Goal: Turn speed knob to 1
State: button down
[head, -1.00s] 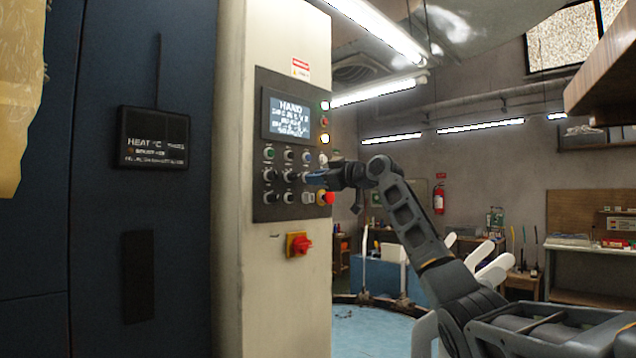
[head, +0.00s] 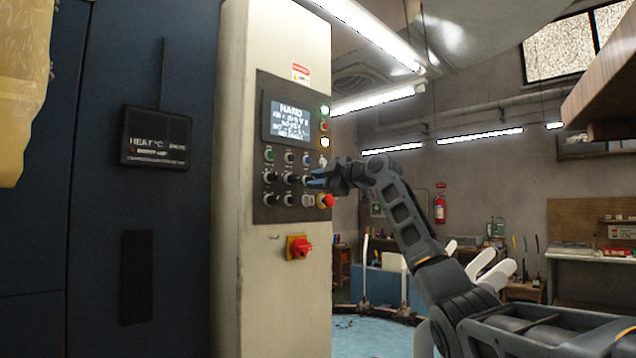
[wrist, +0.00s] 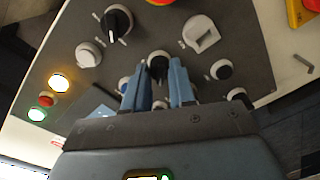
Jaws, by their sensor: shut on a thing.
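The control panel (head: 262,215) is a dark plate on a cream cabinet, with a screen above rows of knobs and buttons. My gripper (head: 311,180) reaches it from the right, at the right end of the middle knob row. In the wrist view my gripper's two blue fingers (wrist: 158,80) stand on either side of a small black knob (wrist: 158,62) and are shut on it. The fingers hide part of that knob in the head view. Its label and pointer setting are not readable, so I cannot tell which number it shows.
A red emergency button (head: 327,201) sits just below my gripper. A red rotary switch (head: 299,247) is lower on the cabinet. A larger black knob (wrist: 116,22) and a white selector (wrist: 201,34) lie close around the fingers. Open room lies right of the cabinet.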

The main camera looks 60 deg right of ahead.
jog(key=shift+f, duration=0.1)
dwell(0.3)
jog(key=c, duration=0.9)
grip_release()
jog(key=shift+c, duration=0.2)
jog(key=b+v, duration=0.1)
jog(key=v, duration=0.7)
jog(key=shift+b, duration=0.35)
